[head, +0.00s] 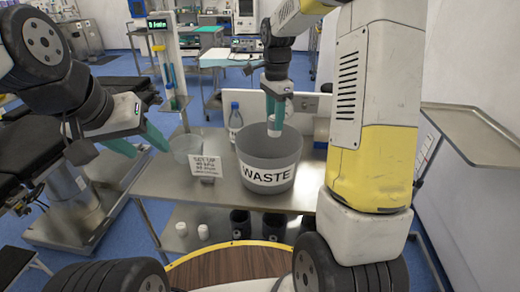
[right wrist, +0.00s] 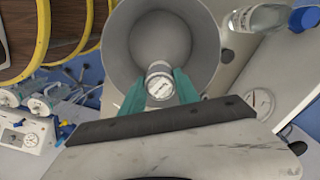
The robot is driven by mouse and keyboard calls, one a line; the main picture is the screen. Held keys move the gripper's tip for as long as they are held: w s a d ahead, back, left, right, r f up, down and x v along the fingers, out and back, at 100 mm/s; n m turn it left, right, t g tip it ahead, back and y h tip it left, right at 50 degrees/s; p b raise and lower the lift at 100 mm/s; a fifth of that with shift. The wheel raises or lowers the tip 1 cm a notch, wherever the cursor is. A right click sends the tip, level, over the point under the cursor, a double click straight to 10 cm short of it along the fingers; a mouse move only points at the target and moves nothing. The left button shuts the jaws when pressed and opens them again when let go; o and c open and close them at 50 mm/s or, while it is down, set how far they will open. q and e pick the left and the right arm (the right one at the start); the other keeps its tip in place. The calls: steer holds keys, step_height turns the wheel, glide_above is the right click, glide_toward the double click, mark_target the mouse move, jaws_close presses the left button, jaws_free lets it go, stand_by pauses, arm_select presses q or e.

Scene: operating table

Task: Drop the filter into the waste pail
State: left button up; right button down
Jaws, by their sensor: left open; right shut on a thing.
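The waste pail (head: 268,157) is a grey open bucket with a "WASTE" label, standing on the steel table. My right gripper (head: 276,108) points down over the pail's mouth and is shut on the filter (head: 275,128), a small white cylinder. In the right wrist view the filter (right wrist: 160,82) sits between the teal fingertips, with the inside of the pail (right wrist: 128,45) behind it. My left gripper (head: 146,146) is open and empty, to the left of the pail, above the table's left side.
A clear bowl (head: 186,147) and a small sign (head: 208,168) stand left of the pail. A blue-capped bottle (head: 235,122) stands close behind it.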

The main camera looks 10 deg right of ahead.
steer(key=shift+f, duration=1.75)
steer(key=c, duration=0.8)
jaws_free()
step_height(320, 180, up, 7)
steer(key=shift+r, duration=0.2)
steer(key=shift+s+r, duration=0.1)
steer(key=shift+r, duration=0.25)
steer(key=s+r+n+t, duration=0.1)
steer(key=s+n+t, duration=0.1)
steer(key=s+n, duration=0.3)
steer(key=s+a+r+n+t+y, duration=0.1)
steer(key=s+n, duration=0.4)
steer(key=s, duration=0.6)
steer(key=s+a+r+n+t+y, duration=0.1)
steer(key=s+r+n+t, duration=0.2)
steer(key=s+n, duration=0.2)
steer(key=shift+s+r, duration=0.2)
steer(key=shift+s, duration=1.35)
